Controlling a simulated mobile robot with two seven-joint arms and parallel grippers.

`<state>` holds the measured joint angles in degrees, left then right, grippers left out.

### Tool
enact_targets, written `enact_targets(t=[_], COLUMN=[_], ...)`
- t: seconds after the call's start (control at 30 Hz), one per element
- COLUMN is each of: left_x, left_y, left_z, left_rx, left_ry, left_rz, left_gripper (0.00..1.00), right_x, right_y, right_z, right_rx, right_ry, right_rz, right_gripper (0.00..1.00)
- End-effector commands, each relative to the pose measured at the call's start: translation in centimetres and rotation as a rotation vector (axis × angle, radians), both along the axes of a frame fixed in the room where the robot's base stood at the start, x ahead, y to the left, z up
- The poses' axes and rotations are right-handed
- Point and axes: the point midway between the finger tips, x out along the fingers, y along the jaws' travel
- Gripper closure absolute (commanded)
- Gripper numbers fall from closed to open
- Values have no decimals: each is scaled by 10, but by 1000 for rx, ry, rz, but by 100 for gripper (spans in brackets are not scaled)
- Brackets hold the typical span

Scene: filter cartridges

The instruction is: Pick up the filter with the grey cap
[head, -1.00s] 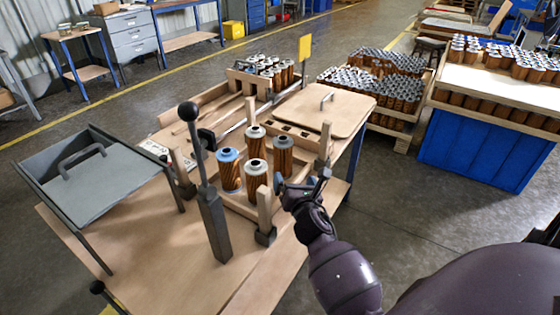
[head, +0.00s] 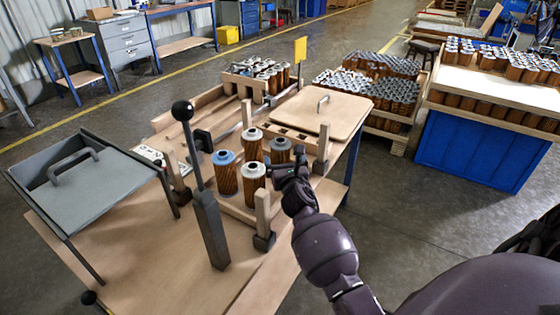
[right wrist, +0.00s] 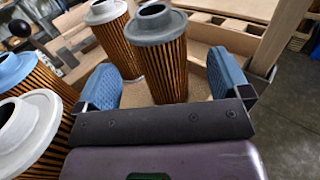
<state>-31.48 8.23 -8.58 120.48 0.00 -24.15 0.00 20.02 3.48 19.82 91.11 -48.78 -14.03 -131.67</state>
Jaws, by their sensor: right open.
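The filter with the grey cap (head: 280,146) stands upright at the right of a group of filters on the wooden bench. In the right wrist view the grey-capped filter (right wrist: 160,45) stands just beyond and between the two blue finger pads. My right gripper (head: 286,172) is open, low beside this filter on its near side; its open fingers (right wrist: 164,84) show on either side of the filter's lower body. My left gripper is not in view.
A blue-capped filter (head: 225,172), a cream-capped filter (head: 252,138) and a white-capped filter (head: 254,180) stand close by on the left. Wooden posts (head: 322,145) rise around the group. A dark lever (head: 207,215) stands at the left.

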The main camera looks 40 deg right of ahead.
Motion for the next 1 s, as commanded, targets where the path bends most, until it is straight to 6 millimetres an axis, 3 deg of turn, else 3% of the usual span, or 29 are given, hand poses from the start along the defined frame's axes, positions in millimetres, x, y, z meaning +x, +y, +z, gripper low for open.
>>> enact_targets(t=[0.33,0.7,1.0], left_x=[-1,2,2], left_y=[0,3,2], left_z=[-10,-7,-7], left_rx=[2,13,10], left_ry=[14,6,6], left_rz=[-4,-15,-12], left_gripper=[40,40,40], right_x=[42,48,48], right_y=[-19,-22,-22], right_z=[-2,0,0], right_rx=[2,2,2], right_ry=[2,-1,-1], right_rz=[0,0,0], right_gripper=[5,5,51])
